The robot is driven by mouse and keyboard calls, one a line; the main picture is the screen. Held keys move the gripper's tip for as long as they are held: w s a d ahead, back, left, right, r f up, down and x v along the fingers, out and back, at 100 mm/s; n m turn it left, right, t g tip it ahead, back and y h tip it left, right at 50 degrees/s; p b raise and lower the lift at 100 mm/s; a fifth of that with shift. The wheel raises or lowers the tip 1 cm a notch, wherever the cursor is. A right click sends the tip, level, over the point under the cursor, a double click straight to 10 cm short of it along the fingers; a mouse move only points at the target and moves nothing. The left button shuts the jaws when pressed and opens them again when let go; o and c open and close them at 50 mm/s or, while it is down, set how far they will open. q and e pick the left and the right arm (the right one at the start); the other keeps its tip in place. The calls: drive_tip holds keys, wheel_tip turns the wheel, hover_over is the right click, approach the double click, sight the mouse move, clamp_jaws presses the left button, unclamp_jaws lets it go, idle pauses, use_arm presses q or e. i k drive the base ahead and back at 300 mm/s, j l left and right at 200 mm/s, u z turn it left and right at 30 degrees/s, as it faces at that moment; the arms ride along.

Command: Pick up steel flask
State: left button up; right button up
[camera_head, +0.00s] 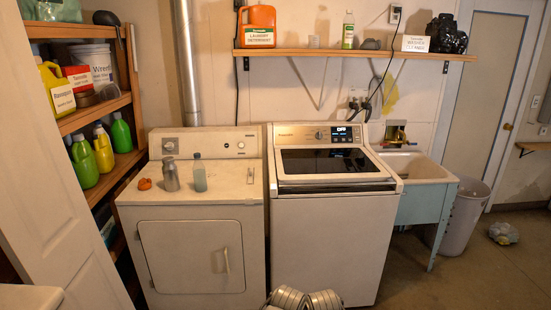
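The steel flask (171,176) is a grey metallic bottle. It stands upright on the top of the white dryer (235,190), towards the left side. A pale translucent bottle with a dark cap (200,175) stands close to its right. A small orange-red object (145,184) lies to its left. Grey ribbed cylinder shapes at the bottom edge of the view look like parts of my own arms. No gripper fingers show, and nothing touches the flask.
A white washer (330,235) with a dark lid window stands right of the dryer, then a utility sink (415,170) and a bin (463,215). Shelves (95,118) with bottles stand left. A wall shelf (340,53) runs above. The dryer top's right part is clear.

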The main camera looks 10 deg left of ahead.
sight(170, 170)
drive_tip(key=i+j+u, duration=0.1)
drive_tip(key=i+u, duration=0.3)
drive_tip(key=i, duration=0.15)
drive_tip(key=i+u, duration=0.45)
drive_tip(key=i+l+u, duration=0.4)
drive_tip(key=i, duration=0.25)
